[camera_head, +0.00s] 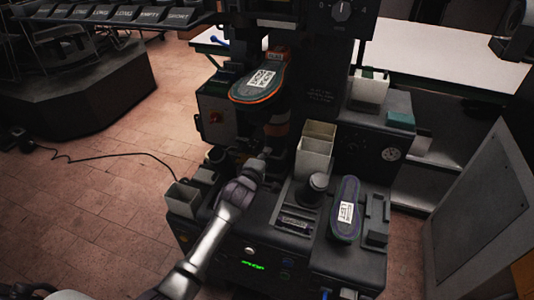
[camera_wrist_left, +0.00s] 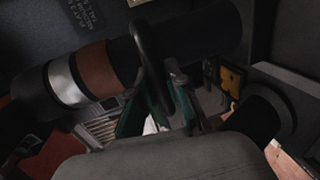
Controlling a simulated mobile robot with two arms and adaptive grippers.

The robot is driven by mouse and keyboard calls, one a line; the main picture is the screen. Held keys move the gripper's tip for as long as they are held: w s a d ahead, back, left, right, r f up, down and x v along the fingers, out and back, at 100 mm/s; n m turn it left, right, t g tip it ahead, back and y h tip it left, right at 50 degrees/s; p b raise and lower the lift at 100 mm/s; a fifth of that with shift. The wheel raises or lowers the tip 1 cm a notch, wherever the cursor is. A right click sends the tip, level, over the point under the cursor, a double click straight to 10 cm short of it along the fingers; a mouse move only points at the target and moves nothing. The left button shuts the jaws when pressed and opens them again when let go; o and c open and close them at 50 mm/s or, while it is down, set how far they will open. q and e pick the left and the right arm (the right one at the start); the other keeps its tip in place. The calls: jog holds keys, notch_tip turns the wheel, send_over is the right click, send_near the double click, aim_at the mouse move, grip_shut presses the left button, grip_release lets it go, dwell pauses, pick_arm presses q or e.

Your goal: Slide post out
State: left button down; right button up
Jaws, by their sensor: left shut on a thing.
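The post (camera_head: 277,130) stands in the middle of the press, below the upper sole form; it looks dark with a copper-brown band. In the left wrist view a dark cylinder with silver and copper bands (camera_wrist_left: 80,80), which looks like this post, lies across the upper left. A thin black loop (camera_wrist_left: 150,50) stands out in front of it. My left gripper (camera_head: 264,156) is low in front of the post. In the wrist view its green-padded fingers (camera_wrist_left: 160,108) are closed around the lower part of the loop. The exact contact is partly hidden. My right gripper is out of view.
A sole form labelled LEFT (camera_head: 346,210) lies on the right of the press; another sole form (camera_head: 262,82) is above the post. A beige open bin (camera_head: 315,150) and a black knob (camera_head: 315,186) stand right of my gripper. Open tiled floor (camera_head: 90,200) is at left.

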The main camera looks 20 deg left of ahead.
pick_arm(q)
jog(key=f+p+v, duration=0.3)
jog(key=p+v, duration=0.5)
jog(key=v, duration=0.8)
jog(key=shift+s+f, duration=0.3)
jog(key=shift+s, duration=0.15)
jog(key=shift+f, duration=0.1)
